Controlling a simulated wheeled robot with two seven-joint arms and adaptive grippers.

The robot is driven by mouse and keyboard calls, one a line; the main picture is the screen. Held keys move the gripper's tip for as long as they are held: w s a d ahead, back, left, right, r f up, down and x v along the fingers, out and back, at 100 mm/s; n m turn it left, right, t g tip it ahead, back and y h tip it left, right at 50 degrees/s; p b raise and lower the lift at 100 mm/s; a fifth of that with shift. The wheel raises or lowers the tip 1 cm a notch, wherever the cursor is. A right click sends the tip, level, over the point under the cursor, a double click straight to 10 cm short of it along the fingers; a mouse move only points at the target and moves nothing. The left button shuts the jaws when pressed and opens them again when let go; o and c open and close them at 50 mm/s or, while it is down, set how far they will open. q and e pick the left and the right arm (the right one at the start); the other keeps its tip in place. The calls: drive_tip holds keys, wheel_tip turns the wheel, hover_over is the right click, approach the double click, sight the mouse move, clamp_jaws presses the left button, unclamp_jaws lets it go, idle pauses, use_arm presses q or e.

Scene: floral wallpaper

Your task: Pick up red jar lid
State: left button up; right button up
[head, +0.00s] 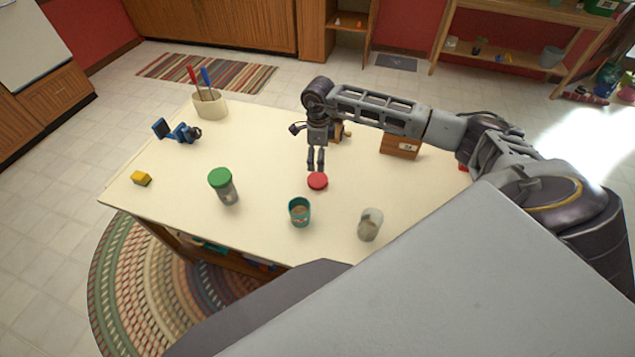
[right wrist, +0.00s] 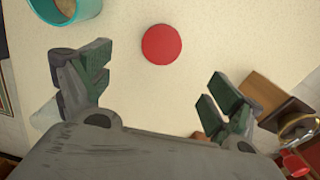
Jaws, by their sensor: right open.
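The red jar lid (head: 317,181) lies flat on the cream tabletop, near the middle of the table. My right gripper (head: 316,168) hangs pointing down just above and behind the lid in the head view. In the right wrist view the lid (right wrist: 161,44) lies beyond the fingertips, between the lines of the two spread fingers. My right gripper (right wrist: 150,85) is open and empty there. My left gripper is not in view.
A teal cup (head: 299,212), a glass jar (head: 369,225) and a green-lidded jar (head: 223,186) stand near the lid. A wooden box (head: 400,144) is behind right. Bare tabletop lies left of the gripper.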

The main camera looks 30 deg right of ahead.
sight(317, 179)
drive_tip(key=shift+f+b, duration=0.95)
drive_tip(key=shift+f, duration=1.05)
drive_tip(key=shift+f+b, duration=0.4)
drive_tip(key=shift+f, duration=0.55)
drive_tip(key=shift+f+b, duration=0.5)
drive_tip(key=shift+f, duration=0.2)
drive_tip(key=shift+f+b, duration=0.3)
drive_tip(key=shift+f, duration=0.25)
drive_tip(key=shift+w+f+b, duration=0.15)
drive_tip(key=shift+f+b, duration=0.25)
drive_tip(key=shift+f, duration=0.25)
drive_tip(key=shift+f+b, duration=0.4)
drive_tip(key=shift+f, duration=0.25)
drive_tip(key=shift+f+b, duration=0.3)
drive_tip(key=shift+f, duration=0.45)
drive_tip(key=shift+c, duration=0.6)
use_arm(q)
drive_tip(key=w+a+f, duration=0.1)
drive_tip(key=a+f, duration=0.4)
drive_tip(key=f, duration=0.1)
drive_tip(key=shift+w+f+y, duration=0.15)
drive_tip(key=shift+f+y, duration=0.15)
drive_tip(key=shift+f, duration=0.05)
use_arm(e)
drive_tip(key=c, duration=0.7)
